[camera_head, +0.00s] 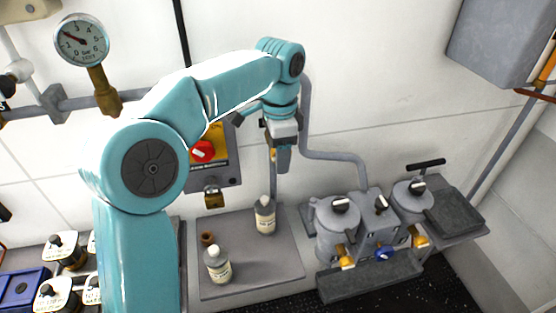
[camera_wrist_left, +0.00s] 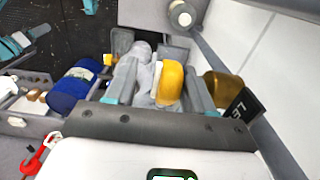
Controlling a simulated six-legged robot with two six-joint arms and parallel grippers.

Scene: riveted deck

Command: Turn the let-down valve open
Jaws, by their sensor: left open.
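My left gripper (camera_head: 282,158) hangs from the teal arm, jaws down, close to the wall. In the left wrist view its jaws (camera_wrist_left: 160,82) are open, with a grey body and a rounded yellow part (camera_wrist_left: 170,82) between the fingers. I cannot tell whether the fingers touch them. A black tag (camera_wrist_left: 243,108) with partly readable white letters is beside the right finger, probably a valve label. In the head view a small yellow piece (camera_head: 273,154) shows beside the gripper, at a thin vertical pipe. The let-down valve is not clearly identifiable; the gripper may hide it. My right gripper is not in view.
A yellow panel with a red knob (camera_head: 203,151) and a brass padlock (camera_head: 212,194) is left of the gripper. Two bottles (camera_head: 217,264) (camera_head: 265,215) stand on a grey plate (camera_head: 285,262). Grey pots (camera_head: 338,228) with a blue knob (camera_head: 385,253) are right. A gauge (camera_head: 82,40) is upper left.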

